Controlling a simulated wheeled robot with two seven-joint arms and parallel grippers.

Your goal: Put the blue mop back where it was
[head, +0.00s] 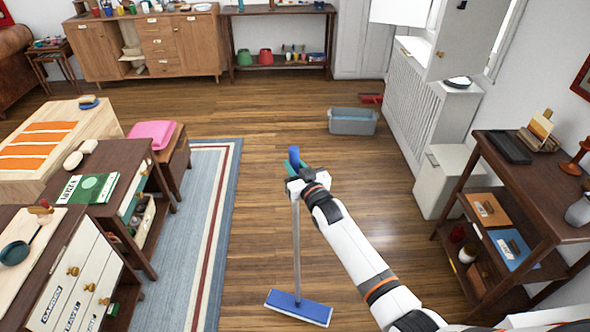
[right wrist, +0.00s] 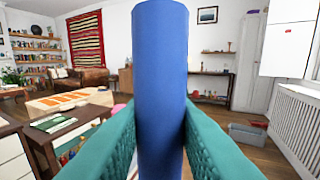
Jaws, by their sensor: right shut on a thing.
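The blue mop (head: 298,307) has a flat blue head with a white edge on the wood floor, a grey pole and a blue grip at the top. It stands upright, its head below and slightly right of the grip. My right gripper (head: 296,172) is shut on the blue grip near the top of the pole. In the right wrist view the blue mop grip (right wrist: 160,80) fills the space between the green fingers of my right gripper (right wrist: 160,140). My left gripper is not in view.
A grey bucket (head: 352,122) stands on the floor ahead, with a red dustpan (head: 371,98) behind it. A blue rug (head: 205,230) lies left. Dark shelves (head: 520,190) and a white bin (head: 440,180) stand right. Open floor lies between.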

